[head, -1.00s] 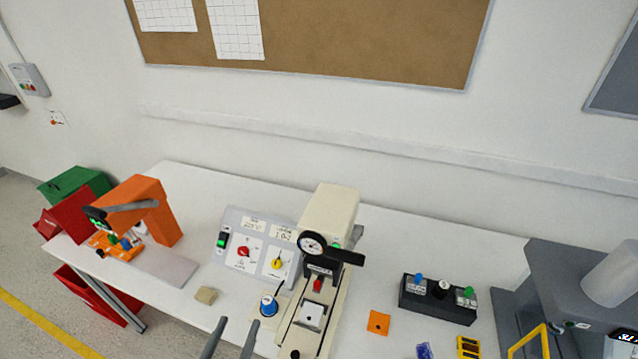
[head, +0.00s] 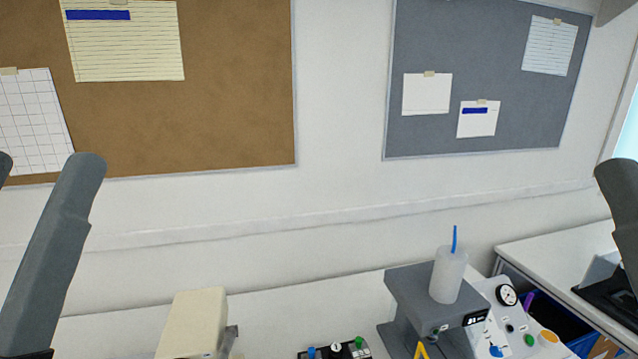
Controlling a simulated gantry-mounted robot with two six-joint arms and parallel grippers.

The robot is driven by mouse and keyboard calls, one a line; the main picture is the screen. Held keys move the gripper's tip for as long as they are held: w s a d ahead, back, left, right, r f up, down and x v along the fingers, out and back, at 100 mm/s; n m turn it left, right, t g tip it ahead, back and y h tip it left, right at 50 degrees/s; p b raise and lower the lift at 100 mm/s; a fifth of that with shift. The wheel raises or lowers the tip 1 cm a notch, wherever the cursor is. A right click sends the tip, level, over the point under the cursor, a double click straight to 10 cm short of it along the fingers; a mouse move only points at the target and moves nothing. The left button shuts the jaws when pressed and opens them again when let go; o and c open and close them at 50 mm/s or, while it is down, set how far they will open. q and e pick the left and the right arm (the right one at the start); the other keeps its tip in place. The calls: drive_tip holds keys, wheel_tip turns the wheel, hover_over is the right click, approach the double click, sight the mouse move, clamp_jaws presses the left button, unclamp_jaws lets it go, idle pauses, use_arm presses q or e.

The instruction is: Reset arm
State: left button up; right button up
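My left gripper (head: 45,166) is raised at the left edge in the head view. One grey finger shows large and the tip of the other shows at the edge, with a gap between them and nothing in it. One grey finger of my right gripper (head: 620,195) shows at the right edge; the rest is outside the view, so its opening cannot be judged. Both appear in front of the wall, clear of the table things.
A cream machine top (head: 193,322) and a black box with knobs (head: 335,351) show at the bottom. A grey machine (head: 410,285) bears a translucent cylinder (head: 448,275). A gauge panel (head: 515,320) stands to its right.

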wheel_tip(320, 180, up, 30)
drive_tip(key=p, duration=2.8)
drive_tip(key=shift+r, duration=0.15)
